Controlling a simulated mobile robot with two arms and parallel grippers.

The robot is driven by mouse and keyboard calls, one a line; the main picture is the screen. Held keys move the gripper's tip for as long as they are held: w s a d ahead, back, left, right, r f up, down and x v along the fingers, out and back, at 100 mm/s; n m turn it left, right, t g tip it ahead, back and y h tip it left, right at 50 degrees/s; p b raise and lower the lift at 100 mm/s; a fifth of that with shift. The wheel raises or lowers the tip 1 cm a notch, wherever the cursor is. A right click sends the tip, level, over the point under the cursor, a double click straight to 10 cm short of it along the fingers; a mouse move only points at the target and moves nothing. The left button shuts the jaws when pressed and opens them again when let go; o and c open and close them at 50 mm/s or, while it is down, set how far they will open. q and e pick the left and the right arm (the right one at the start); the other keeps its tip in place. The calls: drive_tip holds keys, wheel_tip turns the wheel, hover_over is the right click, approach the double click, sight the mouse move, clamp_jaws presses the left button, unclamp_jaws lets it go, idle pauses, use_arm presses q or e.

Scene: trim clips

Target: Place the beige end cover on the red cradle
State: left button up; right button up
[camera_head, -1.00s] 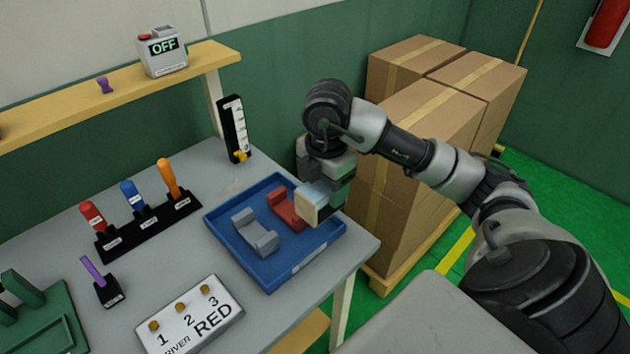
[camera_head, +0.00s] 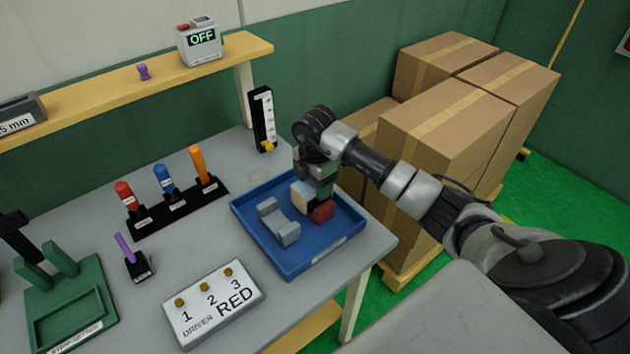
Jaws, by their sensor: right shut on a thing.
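The beige end cover (camera_head: 301,197) is in my right gripper (camera_head: 313,190), which is shut on it, low over the blue tray. Its front face is beige and a pale blue patch shows at its top. The red cradle (camera_head: 322,212) lies in the right part of the tray, directly below and beside the cover, with its back part hidden by the gripper and cover. I cannot tell whether the cover touches the cradle. My left gripper is not in view.
The blue tray (camera_head: 291,268) also holds a grey cradle (camera_head: 279,224), left of the red one. A RED driver panel (camera_head: 214,302), a black rack (camera_head: 180,212) of coloured handles and a gauge (camera_head: 263,120) stand around it. Cardboard boxes (camera_head: 440,130) stand behind my right arm.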

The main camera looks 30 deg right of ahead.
drive_tip(key=shift+f, duration=0.25)
drive_tip(key=shift+f, duration=0.2)
drive_tip(key=o, duration=1)
